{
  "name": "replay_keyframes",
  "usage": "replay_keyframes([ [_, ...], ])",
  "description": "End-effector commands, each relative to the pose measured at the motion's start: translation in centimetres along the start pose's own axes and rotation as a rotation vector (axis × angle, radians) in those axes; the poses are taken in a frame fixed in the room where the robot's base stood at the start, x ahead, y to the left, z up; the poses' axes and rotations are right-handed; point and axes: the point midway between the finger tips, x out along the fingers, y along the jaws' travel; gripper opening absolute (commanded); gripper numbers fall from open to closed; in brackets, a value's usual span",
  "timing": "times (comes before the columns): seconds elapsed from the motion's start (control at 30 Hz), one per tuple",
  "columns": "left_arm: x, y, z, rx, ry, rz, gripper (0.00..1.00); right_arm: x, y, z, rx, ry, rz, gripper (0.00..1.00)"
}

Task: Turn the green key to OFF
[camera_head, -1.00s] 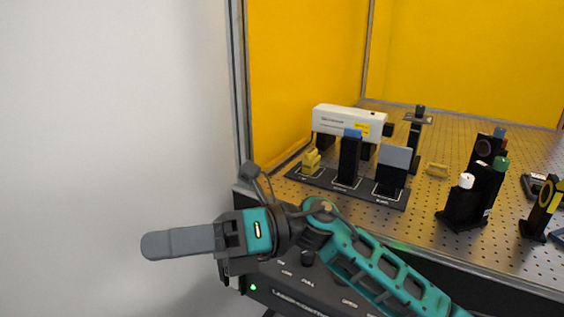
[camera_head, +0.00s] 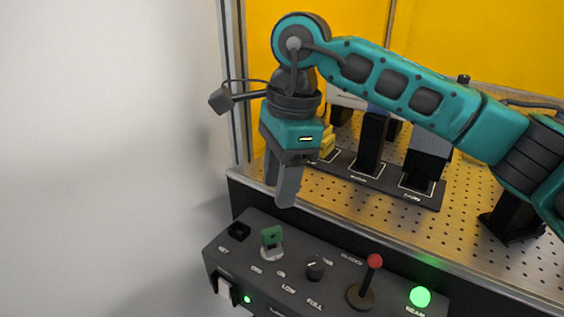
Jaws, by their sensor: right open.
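The green key (camera_head: 271,236) stands upright in its round pale switch on the dark control panel (camera_head: 330,290) at the front of the bench. Small OFF and ON style labels lie near it, but the lettering is too small to read surely. My right gripper (camera_head: 279,190) is open and empty, pointing down. In the picture it sits just above the key, apart from it; its exact distance in depth is hard to tell. My left gripper is not in view.
Behind is a perforated optical table (camera_head: 465,185) with mounted parts. A white wall (camera_head: 110,150) is at left.

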Motion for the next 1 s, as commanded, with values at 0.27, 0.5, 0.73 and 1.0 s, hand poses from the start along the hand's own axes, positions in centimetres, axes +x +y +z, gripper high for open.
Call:
replay_keyframes([
  [0.27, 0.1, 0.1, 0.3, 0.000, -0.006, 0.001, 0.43, 5.8, 0.1, 0.0, 0.000, -0.002, 0.005, 0.45],
  [0.5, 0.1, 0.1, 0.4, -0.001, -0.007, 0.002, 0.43, 9.2, 0.1, 0.1, 0.001, -0.003, 0.003, 0.45],
  [0.73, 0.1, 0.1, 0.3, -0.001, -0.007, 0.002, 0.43, 10.3, 0.0, 0.1, 0.000, -0.003, 0.001, 0.45],
  [1.0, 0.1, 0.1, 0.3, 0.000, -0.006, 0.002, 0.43, 10.3, 0.0, 0.1, 0.000, -0.003, 0.001, 0.42],
])
